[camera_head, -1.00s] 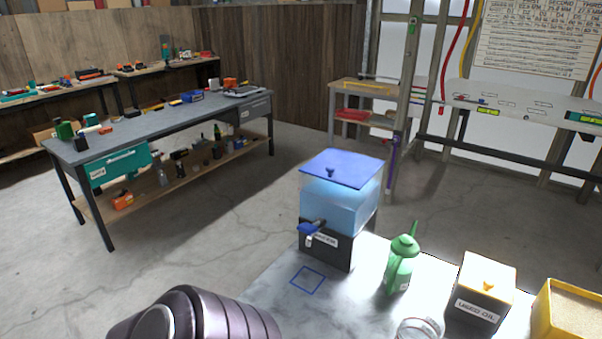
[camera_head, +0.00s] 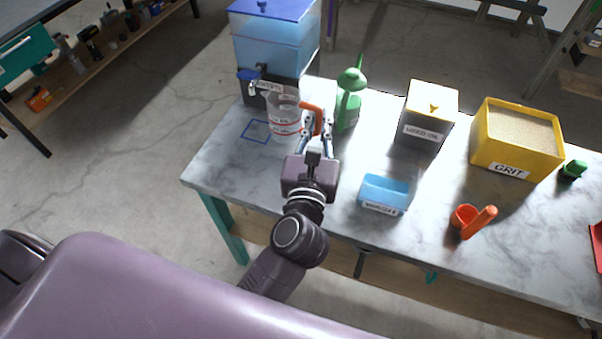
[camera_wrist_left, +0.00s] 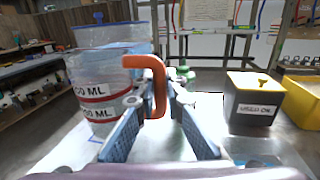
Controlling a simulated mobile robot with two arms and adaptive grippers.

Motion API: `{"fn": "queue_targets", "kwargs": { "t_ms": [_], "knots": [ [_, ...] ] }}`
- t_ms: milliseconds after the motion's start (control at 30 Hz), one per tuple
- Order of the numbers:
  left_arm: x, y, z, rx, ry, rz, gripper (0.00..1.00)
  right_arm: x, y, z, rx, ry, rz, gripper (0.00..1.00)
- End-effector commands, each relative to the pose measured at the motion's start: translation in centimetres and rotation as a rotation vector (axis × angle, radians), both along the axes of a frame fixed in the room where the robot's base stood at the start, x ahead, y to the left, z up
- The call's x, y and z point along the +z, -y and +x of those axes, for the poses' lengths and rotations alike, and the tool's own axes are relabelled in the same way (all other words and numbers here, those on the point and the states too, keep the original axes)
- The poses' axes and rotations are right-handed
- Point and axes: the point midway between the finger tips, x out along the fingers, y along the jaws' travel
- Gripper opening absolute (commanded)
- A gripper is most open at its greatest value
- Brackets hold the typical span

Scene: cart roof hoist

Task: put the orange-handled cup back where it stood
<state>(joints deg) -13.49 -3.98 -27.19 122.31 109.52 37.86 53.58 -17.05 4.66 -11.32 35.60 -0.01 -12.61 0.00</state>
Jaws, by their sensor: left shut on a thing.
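The clear cup (camera_head: 284,122) with red bands and an orange handle (camera_head: 311,109) is upright in front of the water dispenser (camera_head: 275,48), by its tap. The cup overlaps the right side of a blue square outline (camera_head: 256,131) on the bench; I cannot tell whether its base touches the top. My left gripper (camera_head: 317,127) is shut on the orange handle, to the right of the cup. In the left wrist view the cup (camera_wrist_left: 104,95) is at the left and the handle (camera_wrist_left: 158,80) is between the fingers (camera_wrist_left: 156,108). My right gripper is not in view.
A green oil can (camera_head: 348,108) stands close right of the handle. The used oil box (camera_head: 427,125), yellow grit bin (camera_head: 515,145), blue tray (camera_head: 385,192) and orange scoop (camera_head: 468,220) are farther right. The marble bench (camera_head: 225,170) is clear at its front left.

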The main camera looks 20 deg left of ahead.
Motion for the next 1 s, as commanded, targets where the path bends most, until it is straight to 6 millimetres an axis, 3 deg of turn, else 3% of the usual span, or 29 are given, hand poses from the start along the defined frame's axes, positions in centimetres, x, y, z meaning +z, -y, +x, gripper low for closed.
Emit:
{"fn": "queue_targets", "kwargs": {
  "t_ms": [167, 267, 700, 833, 1000],
  "knots": [
    [1.3, 2.7, 2.5, -0.021, 0.002, -0.006, 0.0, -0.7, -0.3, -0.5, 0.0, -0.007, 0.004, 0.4],
    [0.6, 3.2, 2.8, -0.025, -0.003, -0.001, 0.0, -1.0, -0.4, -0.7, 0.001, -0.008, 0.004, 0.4],
    [-10.8, 3.2, 2.8, -0.028, -0.003, 0.004, 0.0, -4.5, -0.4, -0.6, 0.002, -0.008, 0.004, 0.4],
    [-13.0, 3.1, 2.8, -0.027, -0.001, 0.003, 0.0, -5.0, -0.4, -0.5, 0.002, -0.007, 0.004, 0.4],
    [-14.2, 3.2, 2.8, -0.027, 0.0, 0.0, 0.0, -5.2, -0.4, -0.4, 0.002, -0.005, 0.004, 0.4]
  ]
}}
